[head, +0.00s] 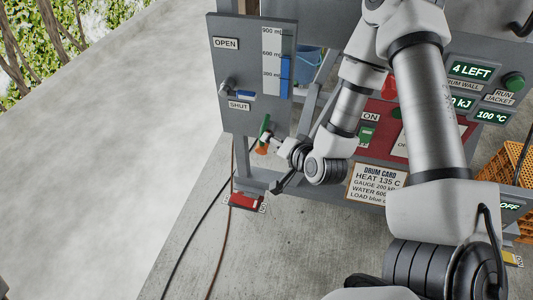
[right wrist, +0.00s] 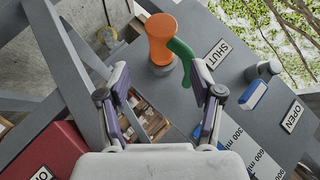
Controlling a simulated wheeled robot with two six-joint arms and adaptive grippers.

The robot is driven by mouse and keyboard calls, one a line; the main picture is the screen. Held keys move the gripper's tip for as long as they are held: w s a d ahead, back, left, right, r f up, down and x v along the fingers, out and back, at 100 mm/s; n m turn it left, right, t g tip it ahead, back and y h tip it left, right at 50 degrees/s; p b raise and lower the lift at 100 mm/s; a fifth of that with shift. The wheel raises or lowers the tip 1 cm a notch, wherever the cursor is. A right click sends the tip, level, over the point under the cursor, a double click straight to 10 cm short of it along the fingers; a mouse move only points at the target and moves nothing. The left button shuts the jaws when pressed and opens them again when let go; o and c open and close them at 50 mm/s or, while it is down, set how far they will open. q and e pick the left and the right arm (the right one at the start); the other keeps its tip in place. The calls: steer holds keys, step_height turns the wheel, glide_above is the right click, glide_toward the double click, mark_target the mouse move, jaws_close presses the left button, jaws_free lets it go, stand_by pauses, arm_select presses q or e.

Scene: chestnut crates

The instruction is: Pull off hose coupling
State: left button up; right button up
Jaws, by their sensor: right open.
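The orange hose coupling (head: 262,150) sits at the lower part of the grey panel in the head view, with a green lever (head: 266,124) beside it. In the right wrist view the orange coupling (right wrist: 160,38) stands on a grey round fitting, and the curved green lever (right wrist: 182,56) is close on its right. My right gripper (right wrist: 160,88) is open and empty. The coupling lies beyond its fingertips, roughly centred between them, with a visible gap. My left gripper is in neither view.
The grey panel (head: 228,62) carries OPEN and SHUT labels, a small handle and a gauge in ml. A red pedal (head: 245,202) lies on the floor with hoses or cables nearby. A blue bucket (head: 308,62) is behind the frame. Open concrete lies at left.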

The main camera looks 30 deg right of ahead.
mark_target(259, 151)
steer(key=b+x, duration=0.1)
steer(key=x, duration=0.6)
steer(key=shift+w+a+b, duration=0.1)
steer(key=shift+b, duration=0.2)
jaws_close()
steer(key=shift+s+a, duration=0.4)
steer(key=shift+a, duration=0.05)
steer(key=c, duration=0.9)
jaws_free()
jaws_close()
steer(key=shift+s+a+f+b, duration=0.15)
steer(key=shift+s+a+b, duration=0.45)
steer(key=shift+s+a, duration=0.5)
steer(key=shift+a, duration=0.15)
